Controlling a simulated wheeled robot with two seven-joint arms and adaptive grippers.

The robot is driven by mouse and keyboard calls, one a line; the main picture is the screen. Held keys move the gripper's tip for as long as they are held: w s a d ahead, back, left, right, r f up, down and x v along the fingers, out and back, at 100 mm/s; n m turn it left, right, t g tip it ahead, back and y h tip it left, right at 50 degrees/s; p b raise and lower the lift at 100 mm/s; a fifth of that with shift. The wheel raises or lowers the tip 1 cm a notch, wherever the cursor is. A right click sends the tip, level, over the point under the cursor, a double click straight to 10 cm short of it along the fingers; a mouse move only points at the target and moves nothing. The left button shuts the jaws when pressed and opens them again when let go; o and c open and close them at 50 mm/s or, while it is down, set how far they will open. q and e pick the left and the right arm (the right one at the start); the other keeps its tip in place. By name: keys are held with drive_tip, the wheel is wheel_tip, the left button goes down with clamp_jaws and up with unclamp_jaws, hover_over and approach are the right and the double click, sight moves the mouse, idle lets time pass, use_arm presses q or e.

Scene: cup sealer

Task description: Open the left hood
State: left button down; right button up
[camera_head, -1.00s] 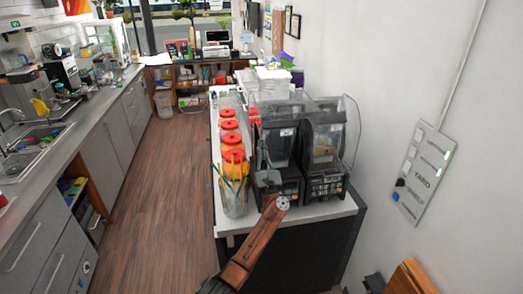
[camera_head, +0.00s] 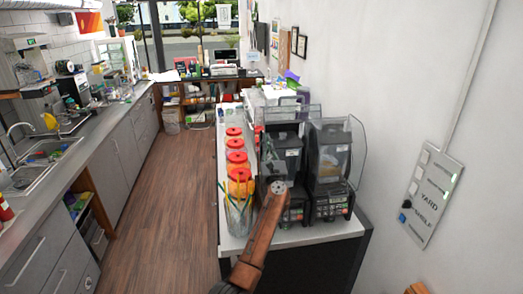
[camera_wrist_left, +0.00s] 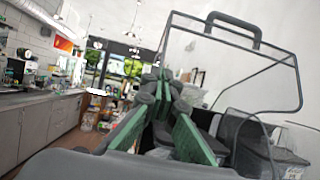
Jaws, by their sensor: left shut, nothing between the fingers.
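Two dark blender-like machines stand side by side on the white counter, the left machine (camera_head: 285,155) and the right machine (camera_head: 330,160), each with a jar and a keypad. The left machine's clear hood (camera_head: 300,112) shows as a dark-edged panel above and behind its jar; its exact angle is hard to tell. In the left wrist view a clear hood panel with a dark handle (camera_wrist_left: 232,30) stands upright to the right of the fingers. My left gripper (camera_head: 266,150) is shut and empty at the left machine's left side; its green-padded fingers (camera_wrist_left: 170,115) show no visible contact.
A row of red-lidded containers (camera_head: 238,160) and a clear jar with coloured sticks (camera_head: 238,210) stand close left of the machines. A white wall with a switch panel (camera_head: 430,195) is on the right. The aisle floor (camera_head: 165,210) is clear.

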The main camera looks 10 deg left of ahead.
use_arm(q)
drive_tip(key=shift+w+a+r, duration=0.3)
drive_tip(key=shift+w+r, duration=0.25)
drive_tip(key=shift+r, duration=0.25)
drive_tip(key=shift+d, duration=0.1)
